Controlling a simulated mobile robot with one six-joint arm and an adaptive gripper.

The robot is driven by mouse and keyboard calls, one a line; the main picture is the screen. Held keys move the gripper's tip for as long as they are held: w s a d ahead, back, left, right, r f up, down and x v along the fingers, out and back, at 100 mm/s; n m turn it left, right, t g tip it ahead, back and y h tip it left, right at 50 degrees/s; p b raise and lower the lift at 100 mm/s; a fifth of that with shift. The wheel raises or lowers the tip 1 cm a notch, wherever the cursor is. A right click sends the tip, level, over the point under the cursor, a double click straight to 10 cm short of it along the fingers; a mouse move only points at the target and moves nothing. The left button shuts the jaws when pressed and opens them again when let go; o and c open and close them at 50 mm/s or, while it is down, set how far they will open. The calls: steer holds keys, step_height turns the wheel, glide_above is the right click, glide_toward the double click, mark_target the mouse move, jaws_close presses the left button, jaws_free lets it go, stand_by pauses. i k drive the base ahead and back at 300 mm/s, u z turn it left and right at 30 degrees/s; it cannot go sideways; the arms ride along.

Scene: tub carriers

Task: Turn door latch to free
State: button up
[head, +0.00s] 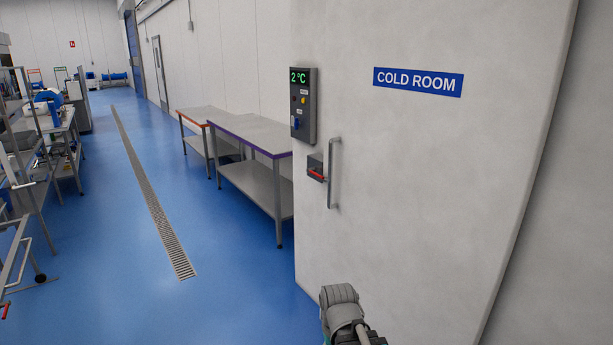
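The cold room door (420,190) is a large pale panel filling the right of the head view, with a blue "COLD ROOM" sign. Its latch (316,174) is a small dark grey block near the door's left edge, with a red lever lying roughly level, its right end slightly lower. A vertical metal pull handle (333,172) stands just right of the latch. Part of my grey arm shows at the bottom edge, below the latch and apart from it. My gripper's fingers are not in view.
A dark control panel (304,105) reading 2 °C is mounted above the latch. Two metal tables, one purple-edged (250,133) and one orange-edged (203,114), stand along the wall left of the door. The blue floor around the drain grate (150,190) is clear. Workbenches (45,125) line the far left.

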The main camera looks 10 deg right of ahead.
mark_target(312, 170)
steer(key=u, duration=0.25)
steer(key=i, duration=1.5)
steer(key=z, duration=0.6)
